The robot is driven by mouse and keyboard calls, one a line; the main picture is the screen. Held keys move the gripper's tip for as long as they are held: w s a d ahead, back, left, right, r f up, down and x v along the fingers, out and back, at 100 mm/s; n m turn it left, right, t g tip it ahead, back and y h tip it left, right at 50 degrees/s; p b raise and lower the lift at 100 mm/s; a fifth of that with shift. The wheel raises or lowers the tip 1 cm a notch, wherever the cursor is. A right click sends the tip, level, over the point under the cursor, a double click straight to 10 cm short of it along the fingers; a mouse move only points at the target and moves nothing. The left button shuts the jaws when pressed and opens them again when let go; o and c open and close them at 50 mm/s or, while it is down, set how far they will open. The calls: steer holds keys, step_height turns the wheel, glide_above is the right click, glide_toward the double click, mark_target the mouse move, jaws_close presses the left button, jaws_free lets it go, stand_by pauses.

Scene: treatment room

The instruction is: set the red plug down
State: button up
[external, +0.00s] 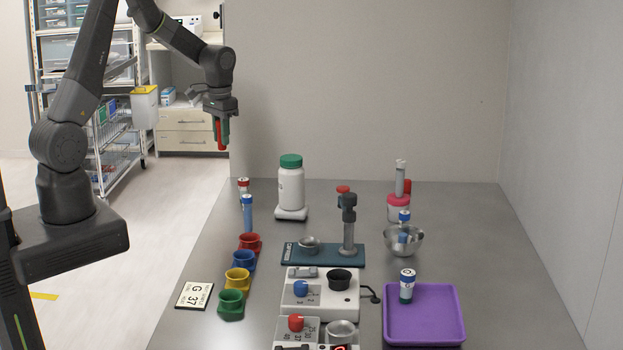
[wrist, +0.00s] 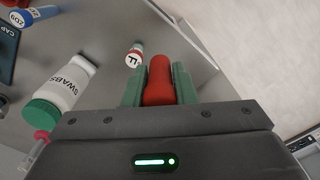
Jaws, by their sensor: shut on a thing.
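The red plug (wrist: 159,80) is held between the green fingers of my gripper (wrist: 158,84) in the wrist view. In the external view my gripper (external: 221,128) hangs high at the upper left, beyond the table's left edge, with the red plug (external: 222,143) pointing down. The plug is in the air, clear of any surface. My gripper is shut on it, and the fingers hide part of its sides.
The grey table (external: 200,335) holds a row of coloured cups (external: 231,303), a swabs bottle (external: 291,185), a teal stand (external: 323,257), white devices (external: 320,293), a steel bowl (external: 403,241) and a purple tray (external: 424,337). Capped tubes (external: 247,213) stand near the left edge.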

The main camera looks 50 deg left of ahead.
step_height(320, 180, up, 6)
steer(key=shift+r, duration=0.1)
steer(key=w+d+b, duration=0.2)
steer(key=w+d, duration=0.2)
steer(key=d, duration=0.8)
steer(key=w+d+b, duration=0.1)
steer(key=w+d, duration=0.3)
steer(key=d, duration=0.9)
steer(key=s+d+b, duration=0.1)
steer(key=s+d, duration=0.2)
steer(key=d, duration=0.7)
steer(key=s+d+b, duration=0.1)
steer(key=s+d, duration=0.2)
steer(key=d, duration=0.6)
steer(key=s+d+b, duration=0.1)
steer(key=s+d, duration=0.3)
steer(key=d, duration=0.6)
step_height(320, 180, down, 17)
steer(key=shift+r+p, duration=0.2)
steer(key=shift+p, duration=0.4)
steer(key=shift+f, duration=2.4)
steer(key=o, duration=0.9)
steer(key=shift+w+p, duration=0.1)
steer(key=shift+p, duration=0.2)
steer(key=shift+o, duration=0.2)
